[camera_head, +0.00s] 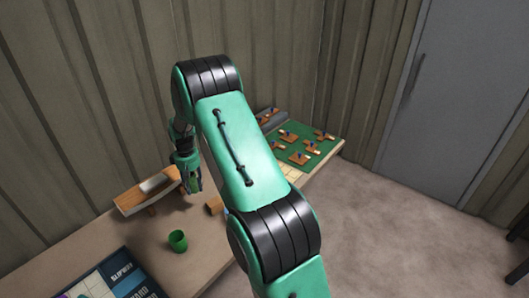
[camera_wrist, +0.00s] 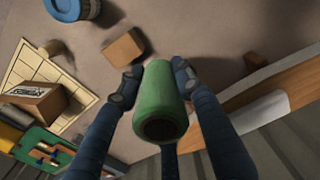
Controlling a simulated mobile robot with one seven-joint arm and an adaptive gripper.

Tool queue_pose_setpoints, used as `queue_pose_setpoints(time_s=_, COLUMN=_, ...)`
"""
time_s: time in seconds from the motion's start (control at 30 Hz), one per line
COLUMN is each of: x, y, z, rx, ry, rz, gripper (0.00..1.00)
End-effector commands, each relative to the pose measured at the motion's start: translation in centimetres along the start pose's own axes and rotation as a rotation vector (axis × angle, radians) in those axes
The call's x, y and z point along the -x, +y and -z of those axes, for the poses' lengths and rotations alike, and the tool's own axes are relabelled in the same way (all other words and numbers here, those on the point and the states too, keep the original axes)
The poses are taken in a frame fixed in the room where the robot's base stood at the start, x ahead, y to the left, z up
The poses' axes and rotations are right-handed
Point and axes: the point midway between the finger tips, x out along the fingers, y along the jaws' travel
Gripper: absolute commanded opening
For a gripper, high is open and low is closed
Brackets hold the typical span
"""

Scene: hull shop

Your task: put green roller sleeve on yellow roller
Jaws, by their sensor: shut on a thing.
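My gripper (camera_head: 192,182) is shut on the green roller sleeve (camera_wrist: 161,100), above the bench. In the wrist view the sleeve lies between my two fingertips (camera_wrist: 154,78), with a dark hollow end facing the camera. In the head view only a little of the sleeve (camera_head: 195,186) shows between the fingers. I cannot pick out the yellow roller for certain.
A green cup (camera_head: 177,241) stands on the bench (camera_head: 205,265). A wooden block (camera_wrist: 124,47), a cardboard box (camera_wrist: 36,101) and a blue round container (camera_wrist: 72,8) show in the wrist view. A green board with several wooden pieces (camera_head: 307,147) lies at the far end. My arm hides part of the bench.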

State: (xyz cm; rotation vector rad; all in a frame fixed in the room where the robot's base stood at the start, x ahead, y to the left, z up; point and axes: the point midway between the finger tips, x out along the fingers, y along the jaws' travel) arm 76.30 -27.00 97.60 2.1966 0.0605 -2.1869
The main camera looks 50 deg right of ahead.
Motion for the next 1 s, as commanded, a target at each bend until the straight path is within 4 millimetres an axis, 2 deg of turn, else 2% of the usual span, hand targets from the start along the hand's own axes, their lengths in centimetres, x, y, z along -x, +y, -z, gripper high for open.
queue_pose_setpoints(time_s=0.03, x=1.1, y=1.6, z=-1.1, rx=-0.017, ry=-0.001, rz=0.000, gripper=0.11)
queue_pose_setpoints(time_s=0.1, x=1.7, y=3.5, z=-2.5, rx=-0.037, ry=-0.001, rz=0.000, gripper=0.11)
queue_pose_setpoints(time_s=0.5, x=5.1, y=13.4, z=-11.6, rx=-0.152, ry=0.003, rz=-0.002, gripper=0.11)
queue_pose_setpoints(time_s=0.8, x=7.7, y=19.2, z=-19.1, rx=-0.235, ry=0.004, rz=-0.003, gripper=0.11)
queue_pose_setpoints(time_s=1.0, x=8.8, y=21.6, z=-22.9, rx=-0.274, ry=0.005, rz=-0.004, gripper=0.11)
